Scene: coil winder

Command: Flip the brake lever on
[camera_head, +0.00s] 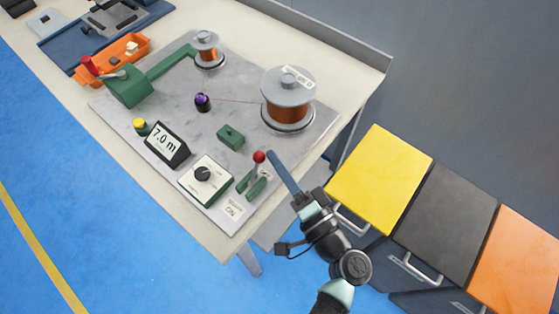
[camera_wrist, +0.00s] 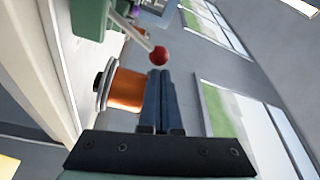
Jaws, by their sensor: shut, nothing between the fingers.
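The brake lever (camera_head: 256,166) has a red ball knob (camera_head: 259,157) on a thin metal rod, set in a green bracket (camera_head: 257,187) at the near right corner of the grey base plate (camera_head: 180,110). The rod stands up and leans slightly. A label (camera_head: 234,209) reading "ON" lies beside the bracket. My gripper (camera_head: 271,155) is shut and empty, its fingertips just right of the knob in the head view. In the wrist view the red knob (camera_wrist: 159,55) is just beyond the shut fingertips (camera_wrist: 159,74). I cannot tell whether they touch it.
A dial box (camera_head: 206,180), a "7.0 m" display (camera_head: 167,145) and a small green block (camera_head: 230,137) stand left of the lever. A large copper spool (camera_head: 288,98) stands behind it, with a wire running left. Yellow (camera_head: 381,178), black and orange cabinets stand to the right.

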